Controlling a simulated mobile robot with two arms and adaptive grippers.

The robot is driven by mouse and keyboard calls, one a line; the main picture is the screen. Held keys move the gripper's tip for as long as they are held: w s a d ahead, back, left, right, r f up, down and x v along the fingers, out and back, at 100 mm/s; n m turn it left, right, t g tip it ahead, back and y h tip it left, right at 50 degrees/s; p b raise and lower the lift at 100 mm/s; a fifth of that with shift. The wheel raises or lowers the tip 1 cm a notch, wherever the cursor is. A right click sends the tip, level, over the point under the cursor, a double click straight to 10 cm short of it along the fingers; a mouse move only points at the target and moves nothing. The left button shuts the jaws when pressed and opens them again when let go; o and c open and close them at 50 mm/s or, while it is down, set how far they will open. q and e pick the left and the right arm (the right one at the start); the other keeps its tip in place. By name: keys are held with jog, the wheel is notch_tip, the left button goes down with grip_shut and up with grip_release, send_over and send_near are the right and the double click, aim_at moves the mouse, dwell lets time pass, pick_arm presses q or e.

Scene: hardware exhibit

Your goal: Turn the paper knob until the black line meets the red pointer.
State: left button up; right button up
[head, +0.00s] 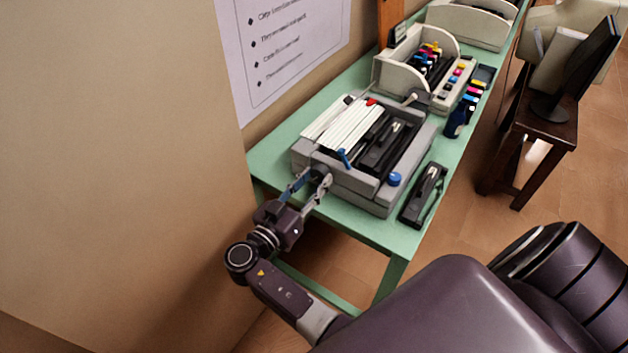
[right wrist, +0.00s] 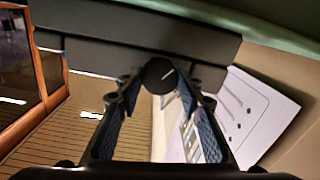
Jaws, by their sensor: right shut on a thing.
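The grey printer (head: 372,197) sits on the green table with its top open, showing white slats and black inner parts. A small red part (head: 371,101) shows at the printer's back edge. I cannot make out a black line on the knob. My left gripper is not in view.
The green table (head: 398,239) runs along the wall. A black stapler-like tool (head: 424,195) lies right of the printer, with a dark blue bottle (head: 457,120) behind it. A beige machine with colored cartridges (head: 428,75) stands farther back. A dark stool (head: 540,125) holds a monitor.

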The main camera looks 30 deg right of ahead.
jog(key=n+b, duration=0.1)
jog(key=n, duration=0.5)
jog(key=shift+r+n, duration=0.15)
jog(key=shift+n, duration=0.15)
jog(key=n+p, duration=0.1)
jog(key=n, duration=0.5)
jog(key=shift+w, duration=0.1)
jog(key=shift+r, duration=0.1)
dwell(0.4)
jog(key=o, duration=1.2)
jog(key=shift+f, duration=0.2)
jog(key=shift+c, duration=0.2)
